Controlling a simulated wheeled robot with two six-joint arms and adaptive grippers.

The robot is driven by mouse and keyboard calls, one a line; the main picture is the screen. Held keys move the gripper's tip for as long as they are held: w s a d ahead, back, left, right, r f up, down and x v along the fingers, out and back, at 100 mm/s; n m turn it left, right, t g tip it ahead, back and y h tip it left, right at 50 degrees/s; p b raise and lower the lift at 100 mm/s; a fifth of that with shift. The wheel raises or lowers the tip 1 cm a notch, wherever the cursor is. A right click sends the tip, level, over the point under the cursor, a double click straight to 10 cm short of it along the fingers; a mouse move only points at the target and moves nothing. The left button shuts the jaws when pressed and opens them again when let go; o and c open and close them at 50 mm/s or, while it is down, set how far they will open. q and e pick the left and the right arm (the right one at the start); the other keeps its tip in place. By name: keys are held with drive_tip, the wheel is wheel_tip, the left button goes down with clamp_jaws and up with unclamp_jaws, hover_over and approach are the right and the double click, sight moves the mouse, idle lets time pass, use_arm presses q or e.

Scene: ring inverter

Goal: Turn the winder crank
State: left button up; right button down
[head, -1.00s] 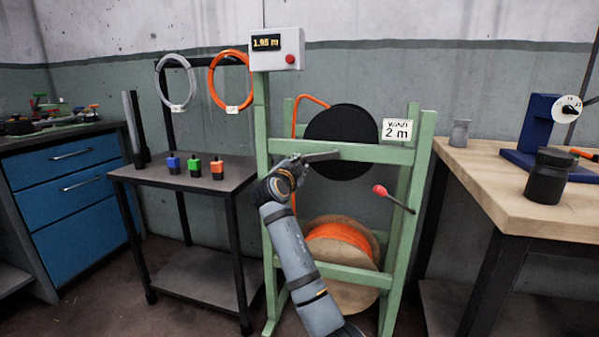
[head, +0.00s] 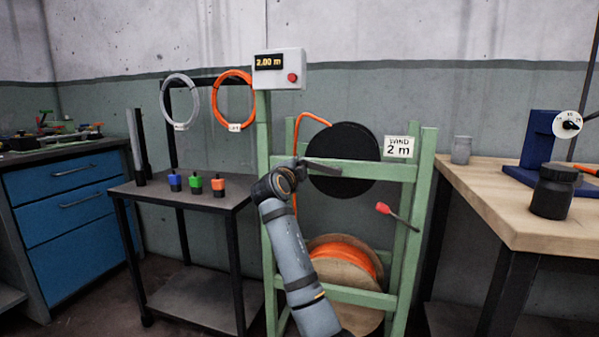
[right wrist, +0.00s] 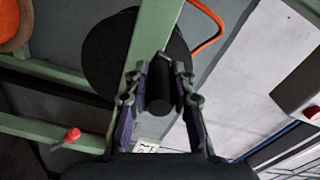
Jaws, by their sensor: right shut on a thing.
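The winder has a black disc (head: 350,140) on a green frame (head: 380,170). A dark crank arm (head: 324,167) reaches left from the disc's front, close to level. My right gripper (head: 295,168) is at its left end, partly hidden behind my wrist. In the right wrist view, both fingers of this gripper (right wrist: 162,92) are shut around the dark cylindrical crank handle (right wrist: 160,94). The counter box (head: 278,69) reads 2.00 m. A sign (head: 398,147) reads WIND 2 m. My left gripper is not in view.
An orange cable spool (head: 345,262) sits low in the frame. A red-knobbed lever (head: 383,208) juts out at the right. A small table (head: 180,190) with coloured blocks stands left, and a wooden workbench (head: 490,200) right.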

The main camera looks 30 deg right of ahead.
drive_tip(key=shift+s+d+r, duration=0.1)
drive_tip(key=shift+r, duration=0.35)
drive_tip(key=c, duration=1.1)
unclamp_jaws()
drive_tip(key=shift+f, duration=0.1)
drive_tip(key=shift+s+a, duration=0.15)
drive_tip(key=shift+a, duration=0.1)
drive_tip(key=v, duration=1.1)
drive_tip(key=shift+s+a, duration=0.15)
